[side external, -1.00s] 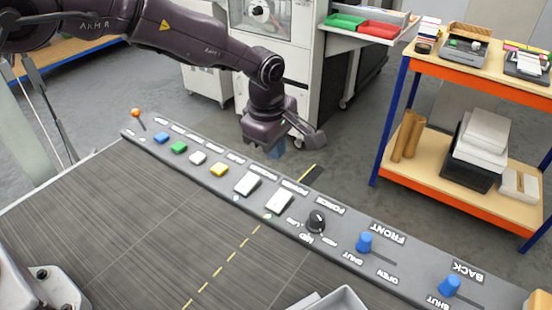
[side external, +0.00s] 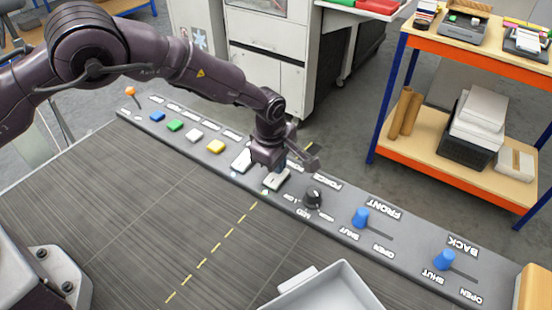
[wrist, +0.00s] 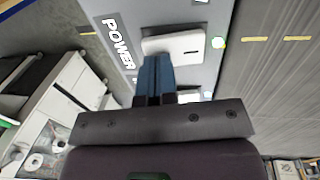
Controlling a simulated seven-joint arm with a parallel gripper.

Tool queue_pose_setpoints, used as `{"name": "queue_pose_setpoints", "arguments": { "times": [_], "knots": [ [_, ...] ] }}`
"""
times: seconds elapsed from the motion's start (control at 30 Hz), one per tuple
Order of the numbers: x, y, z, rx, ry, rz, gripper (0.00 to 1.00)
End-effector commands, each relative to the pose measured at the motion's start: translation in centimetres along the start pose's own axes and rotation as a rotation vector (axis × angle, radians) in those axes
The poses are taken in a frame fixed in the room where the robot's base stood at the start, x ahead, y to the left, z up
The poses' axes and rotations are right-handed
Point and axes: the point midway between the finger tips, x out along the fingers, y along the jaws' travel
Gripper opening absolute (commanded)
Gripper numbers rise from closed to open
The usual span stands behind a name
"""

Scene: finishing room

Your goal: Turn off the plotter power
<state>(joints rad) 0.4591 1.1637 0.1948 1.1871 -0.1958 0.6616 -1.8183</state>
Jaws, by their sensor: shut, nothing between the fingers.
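A white rocker switch (side external: 276,181) sits on the grey control panel, left of the black dial. In the wrist view this rocker (wrist: 172,43) lies beside a label that reads POWER (wrist: 118,45), with a small greenish lamp (wrist: 218,42) on its other side. A second white rocker (side external: 242,158) is to its left, partly hidden by my gripper. My gripper (side external: 282,171) is shut and empty, low over the first rocker. In the wrist view its blue fingertips (wrist: 155,62) overlap the rocker's near edge. I cannot tell whether they touch it.
The panel also carries coloured buttons, including a yellow one (side external: 215,146), a black dial (side external: 313,199) and blue sliders marked FRONT (side external: 360,217) and BACK (side external: 445,260). A grey tray (side external: 335,290) lies in front. The dark tabletop (side external: 150,220) is mostly clear.

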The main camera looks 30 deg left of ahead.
Motion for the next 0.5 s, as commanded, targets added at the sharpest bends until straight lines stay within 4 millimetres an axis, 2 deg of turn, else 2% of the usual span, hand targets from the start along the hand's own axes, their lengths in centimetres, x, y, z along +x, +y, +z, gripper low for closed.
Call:
{"name": "queue_pose_setpoints", "arguments": {
  "times": [0.5],
  "knots": [
    [0.43,-0.07,0.01,0.0,0.001,-0.002,0.0]
  ]
}}
